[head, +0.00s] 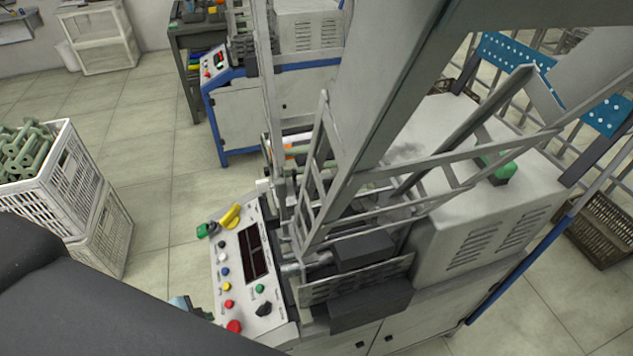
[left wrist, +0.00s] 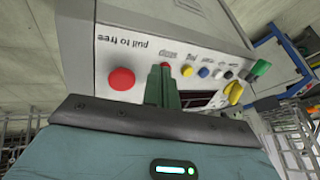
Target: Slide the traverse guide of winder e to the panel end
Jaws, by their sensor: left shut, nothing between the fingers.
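The near winder (head: 480,225) stands at the centre right of the head view, its white control panel (head: 228,262) at its left end. I cannot tell whether this is winder e, as no letter is readable. Frame bars cover much of its winding area, and I cannot pick out the traverse guide there. My left gripper (head: 190,308) is partly hidden behind my dark arm, at the panel's lower left edge. In the left wrist view its green fingers (left wrist: 161,85) are shut and empty, in front of the panel (left wrist: 140,60) beside the red button (left wrist: 121,79). My right gripper is not in view.
The panel carries several coloured buttons, a dark display (head: 253,252) and a yellow handle (head: 230,216). White crates (head: 70,185) with green bobbins stand at the left. Another winder (head: 270,105) stands behind. Tiled floor is clear between crates and panel.

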